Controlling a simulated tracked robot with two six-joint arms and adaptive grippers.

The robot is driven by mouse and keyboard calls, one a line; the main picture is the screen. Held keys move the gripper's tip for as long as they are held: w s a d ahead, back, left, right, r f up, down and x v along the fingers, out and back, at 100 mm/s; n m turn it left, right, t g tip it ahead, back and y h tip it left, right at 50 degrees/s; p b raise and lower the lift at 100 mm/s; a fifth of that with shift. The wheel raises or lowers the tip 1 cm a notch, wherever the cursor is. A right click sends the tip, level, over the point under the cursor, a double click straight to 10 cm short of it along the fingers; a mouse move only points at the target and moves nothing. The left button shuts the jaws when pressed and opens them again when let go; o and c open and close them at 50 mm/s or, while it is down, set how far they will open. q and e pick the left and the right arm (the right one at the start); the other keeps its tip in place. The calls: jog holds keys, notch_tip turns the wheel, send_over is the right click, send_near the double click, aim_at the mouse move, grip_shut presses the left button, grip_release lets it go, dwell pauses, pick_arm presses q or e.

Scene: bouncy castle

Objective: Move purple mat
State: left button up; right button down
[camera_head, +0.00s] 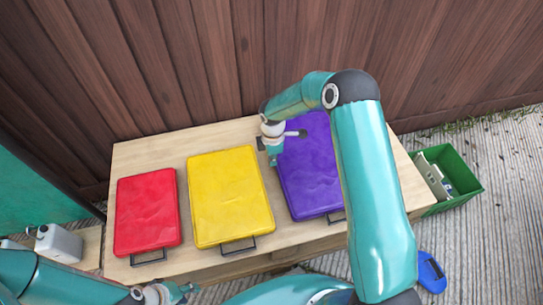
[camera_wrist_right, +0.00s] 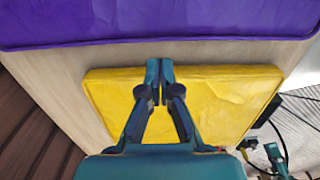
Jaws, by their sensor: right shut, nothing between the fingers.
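The purple mat (camera_head: 306,178) lies on the wooden table, right of the yellow mat (camera_head: 228,195). My right arm hides part of its right side. My right gripper (camera_head: 274,158) is by the purple mat's left edge, near the gap between the two mats. In the right wrist view its fingertips (camera_wrist_right: 160,65) are together and empty, pointing at the purple mat (camera_wrist_right: 150,20), with the yellow mat (camera_wrist_right: 225,95) behind the fingers. My left gripper (camera_head: 178,292) is low at the front, left of centre, away from the purple mat; its opening is unclear.
A red mat (camera_head: 147,212) lies at the left of the wooden table (camera_head: 182,163). A green crate (camera_head: 455,180) with items stands on the ground to the right. A blue object (camera_head: 430,272) lies at lower right. A white canister (camera_head: 58,243) stands at the left. A wooden fence rises behind.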

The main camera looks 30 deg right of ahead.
notch_tip(320, 180, down, 5)
jog(key=shift+f+b, duration=0.2)
jog(key=shift+b, duration=0.1)
pick_arm(q)
jog(key=shift+f, duration=0.35)
